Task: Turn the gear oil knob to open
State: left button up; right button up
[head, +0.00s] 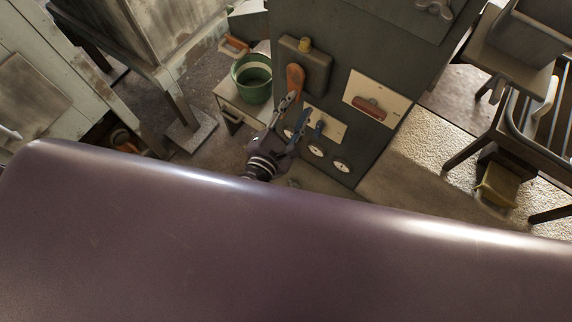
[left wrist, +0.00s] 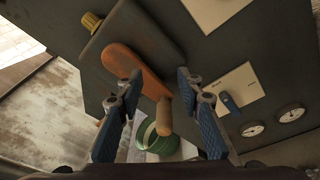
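A dark grey panel (head: 330,70) carries several controls. No label is readable, so I cannot tell which control is the gear oil knob. A blue knob (head: 318,130) sits on a pale plate; it also shows in the left wrist view (left wrist: 229,102). A red handle (head: 369,108) sits on another pale plate. A yellow knob (head: 305,44) tops a grey box. My left gripper (head: 297,106) is in front of the panel, by the lever. In the left wrist view its fingers (left wrist: 160,75) are apart, with the orange lever (left wrist: 140,65) appearing between them. My right gripper is not seen.
White-faced gauges (head: 317,150) line the panel's lower edge. A green bucket (head: 252,80) stands on a small cabinet left of the panel. Metal stands and a bin (head: 525,35) are at right. Some floor is open right of the panel.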

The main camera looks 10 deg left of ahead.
pick_arm(q)
jog(key=s+f+m+g, duration=0.2)
jog(key=f+m, duration=0.3)
jog(key=f, duration=0.5)
jog(key=s+a+f+m+g+p, duration=0.1)
jog(key=s+f+m, duration=0.4)
jog(key=f, duration=0.6)
jog(key=shift+s+f+m+g, duration=0.15)
jog(key=shift+s+m+g, duration=0.15)
jog(key=shift+m+g, duration=0.5)
